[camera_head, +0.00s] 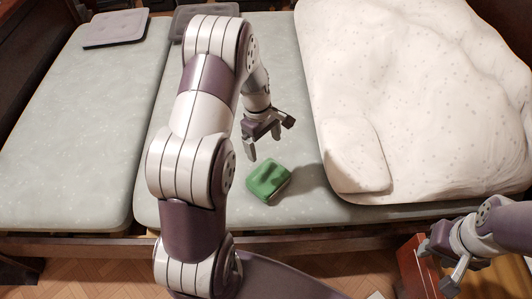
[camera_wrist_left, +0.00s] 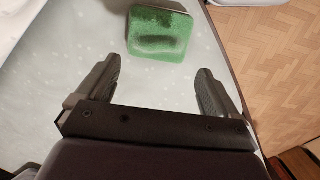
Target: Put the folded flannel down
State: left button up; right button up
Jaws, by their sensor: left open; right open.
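The folded flannel is a green, roughly square bundle (camera_head: 268,180) lying on the pale mattress near its front edge. In the left wrist view the flannel (camera_wrist_left: 159,34) lies ahead of the fingertips, apart from them. My left gripper (camera_head: 266,148) is open and empty, above the mattress just behind the flannel in the head view. Its two spread fingers also show in the left wrist view (camera_wrist_left: 157,78). My right gripper (camera_head: 448,264) is open at the lower right, in front of the bed, with nothing seen between its fingers.
A bulky white dotted duvet (camera_head: 420,100) covers the right of the bed. Grey cushions (camera_head: 115,29) lie at the far left. The mattress (camera_head: 295,120) is clear around the flannel. A wooden bed rail (camera_head: 330,240) runs along the front, and a reddish box-like piece (camera_head: 412,268) stands near my right gripper.

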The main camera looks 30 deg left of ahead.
pick_arm(q)
jog(key=s+d+r+m+t+y, duration=0.1)
jog(key=s+d+r+m, duration=0.9)
jog(key=s+m, duration=0.4)
jog(key=shift+m+t+y, duration=0.4)
jog(key=shift+m, duration=0.3)
jog(key=shift+s+r, duration=0.1)
jog(key=shift+r, duration=0.05)
